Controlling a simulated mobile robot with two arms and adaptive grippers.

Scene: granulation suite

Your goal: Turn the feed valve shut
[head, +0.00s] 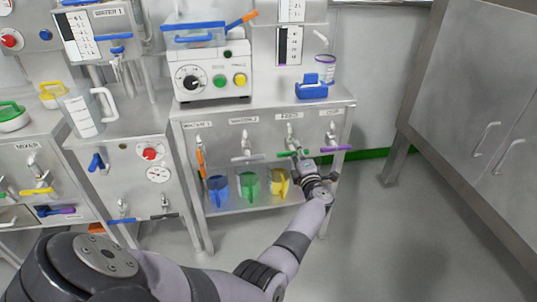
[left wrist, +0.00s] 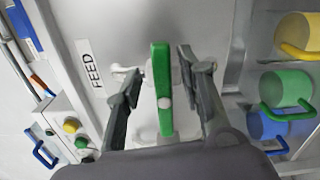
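The feed valve has a green lever handle (head: 288,154) on the front panel of the bench, below a label in the head view. The lever lies roughly level there. In the left wrist view the green lever (left wrist: 162,85) stands between my fingers, beside the FEED label (left wrist: 90,64) and parallel to its text. My left gripper (head: 301,158) is at the lever. Its two fingers (left wrist: 160,66) are spread on either side of the lever, with a visible gap on each side. My right gripper is not in view.
Neighbouring valves have orange (head: 201,164), white (head: 247,157) and purple (head: 337,149) levers. Blue (head: 217,189), green (head: 249,185) and yellow (head: 279,183) jugs stand on the shelf below. A steel cabinet (head: 480,90) stands at right, with open floor before it.

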